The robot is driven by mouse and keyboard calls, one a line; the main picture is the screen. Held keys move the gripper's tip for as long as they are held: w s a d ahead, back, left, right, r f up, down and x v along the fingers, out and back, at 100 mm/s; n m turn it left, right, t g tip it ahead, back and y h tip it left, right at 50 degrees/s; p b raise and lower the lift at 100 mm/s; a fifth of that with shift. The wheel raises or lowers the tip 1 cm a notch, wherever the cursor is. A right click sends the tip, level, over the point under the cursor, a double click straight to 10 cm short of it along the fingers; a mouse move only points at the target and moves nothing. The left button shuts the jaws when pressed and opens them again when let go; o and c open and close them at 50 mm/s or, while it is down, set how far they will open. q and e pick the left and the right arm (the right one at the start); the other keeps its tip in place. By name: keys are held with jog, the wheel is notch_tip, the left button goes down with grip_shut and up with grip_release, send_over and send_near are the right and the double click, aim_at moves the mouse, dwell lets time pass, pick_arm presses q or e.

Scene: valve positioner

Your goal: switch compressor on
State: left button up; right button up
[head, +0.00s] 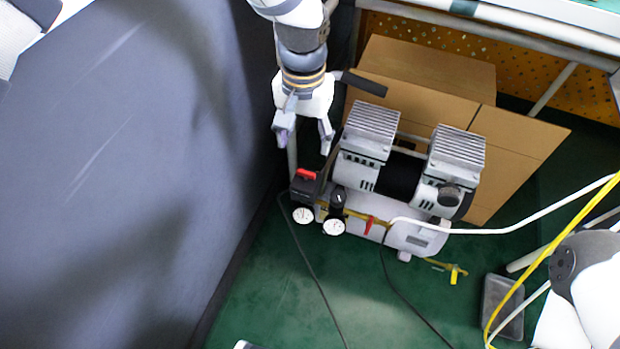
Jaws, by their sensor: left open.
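The compressor (412,240) stands on the green floor, with two finned grey motor heads on top of a pale tank. A black switch box with a red switch (306,175) sits at its left end, above two round white gauges (318,222). My left gripper (304,150) points down just above the red switch. Its fingers are apart, with nothing between them, and it appears not to touch the switch. My right gripper is not in view; white arm parts of mine show at the lower right.
A dark grey panel (110,180) fills the left side, close to my left gripper. An open cardboard box (520,150) stands behind the compressor, under a table (500,18). White and yellow hoses (545,250) run to the right. The floor in front (300,300) is mostly clear, crossed by thin black cables.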

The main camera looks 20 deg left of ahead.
aim_at(306, 172)
pick_arm(q)
notch_tip(306, 172, down, 12)
jog(key=b, duration=0.3)
jog(key=shift+r, duration=0.25)
jog(key=shift+c, duration=0.6)
jog(key=c, duration=1)
